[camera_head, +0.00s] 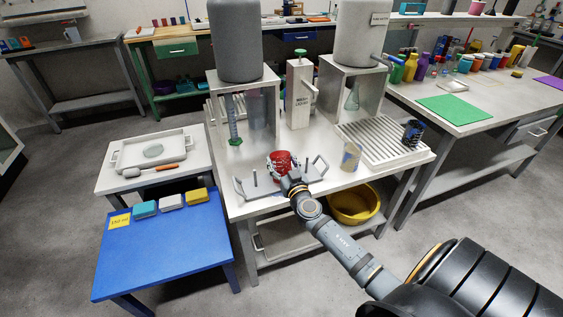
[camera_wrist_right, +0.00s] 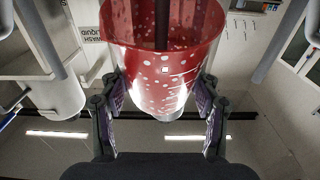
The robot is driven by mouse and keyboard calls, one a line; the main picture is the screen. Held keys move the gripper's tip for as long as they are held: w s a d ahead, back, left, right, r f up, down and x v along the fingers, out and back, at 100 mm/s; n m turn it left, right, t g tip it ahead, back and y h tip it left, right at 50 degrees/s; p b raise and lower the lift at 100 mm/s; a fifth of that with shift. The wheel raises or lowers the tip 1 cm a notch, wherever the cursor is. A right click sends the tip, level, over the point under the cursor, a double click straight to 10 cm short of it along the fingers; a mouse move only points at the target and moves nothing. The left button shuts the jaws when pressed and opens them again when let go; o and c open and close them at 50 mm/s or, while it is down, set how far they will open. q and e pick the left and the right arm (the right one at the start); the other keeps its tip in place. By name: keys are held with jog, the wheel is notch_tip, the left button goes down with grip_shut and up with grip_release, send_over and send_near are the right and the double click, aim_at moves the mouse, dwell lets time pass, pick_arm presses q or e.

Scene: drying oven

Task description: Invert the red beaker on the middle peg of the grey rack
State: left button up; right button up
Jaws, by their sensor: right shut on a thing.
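The red beaker (camera_head: 279,158) with white spots is over the grey rack (camera_head: 262,194) on the white bench. My right gripper (camera_head: 284,172) is shut on it. In the right wrist view the beaker (camera_wrist_right: 165,75) sits between the two fingers (camera_wrist_right: 162,105), and that picture is upside down. A dark straight bar (camera_wrist_right: 162,22) shows within the beaker's outline; it looks like a peg, but I cannot tell how far it reaches in. A thin peg (camera_head: 254,178) stands at the rack's left; the middle peg is hidden in the head view. My left gripper is not in view.
A clear beaker (camera_head: 351,156) stands right of the rack, with a dark blue patterned beaker (camera_head: 413,132) on the slatted drainer (camera_head: 383,147). A blue table (camera_head: 165,245) is front left.

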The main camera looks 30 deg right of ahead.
jog(key=shift+f, duration=0.15)
jog(key=o, duration=1.4)
jog(key=shift+s+a, duration=0.1)
jog(key=shift+s, duration=0.3)
jog(key=v, duration=1.1)
jog(key=shift+s, duration=0.1)
